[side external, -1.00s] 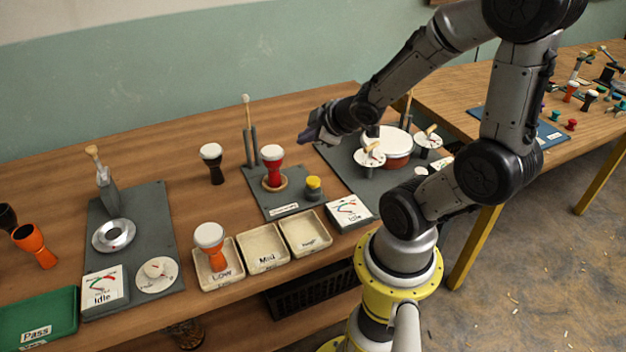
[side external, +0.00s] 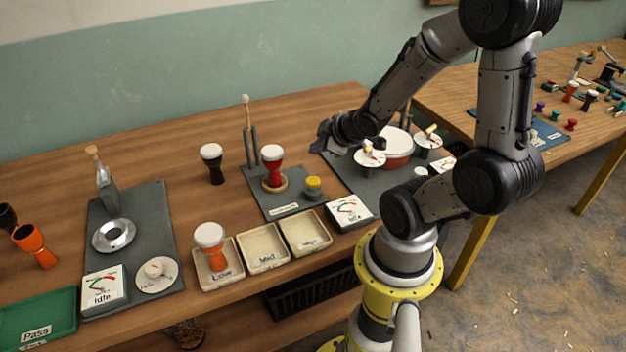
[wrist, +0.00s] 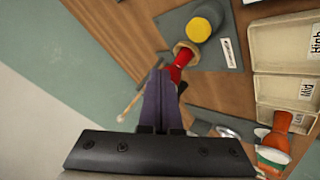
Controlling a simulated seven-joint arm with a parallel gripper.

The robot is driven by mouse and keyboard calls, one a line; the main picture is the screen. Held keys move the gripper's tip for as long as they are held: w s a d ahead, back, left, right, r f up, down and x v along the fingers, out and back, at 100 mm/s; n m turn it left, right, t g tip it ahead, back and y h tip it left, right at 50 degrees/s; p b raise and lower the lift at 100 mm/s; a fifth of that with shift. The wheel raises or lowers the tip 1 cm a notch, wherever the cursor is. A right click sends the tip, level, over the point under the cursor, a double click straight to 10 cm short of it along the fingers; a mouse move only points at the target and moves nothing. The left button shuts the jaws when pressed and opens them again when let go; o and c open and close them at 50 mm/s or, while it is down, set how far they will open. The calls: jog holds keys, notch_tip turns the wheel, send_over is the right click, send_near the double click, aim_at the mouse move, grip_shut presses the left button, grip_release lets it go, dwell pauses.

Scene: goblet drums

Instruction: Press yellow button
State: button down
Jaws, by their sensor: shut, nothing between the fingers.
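The yellow button (side external: 313,183) is a yellow cap on a dark base at the right of the grey mat in the middle of the table. It also shows at the top of the wrist view (wrist: 200,27). My gripper (side external: 324,137) is shut and empty, behind and above the button in the side view and apart from it. In the wrist view the shut fingers (wrist: 162,85) point up the picture, below the button. A red goblet drum (side external: 272,168) with a white head stands in a wooden ring left of the button. The fingers partly hide it in the wrist view (wrist: 182,62).
A mallet (side external: 247,120) stands upright behind the red drum. Trays (side external: 264,263) marked Low, Mid and High lie in front, with an orange drum (side external: 209,244) in Low. An Idle meter (side external: 349,212) sits right of them. A large drum (side external: 398,147) stands near my wrist.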

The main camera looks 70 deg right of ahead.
aim_at(314, 179)
jog(key=shift+f, duration=3.35)
jog(key=shift+f, duration=0.45)
jog(key=shift+f, duration=1)
dwell(0.5)
jog(key=shift+r, duration=1.55)
jog(key=shift+r, duration=2.4)
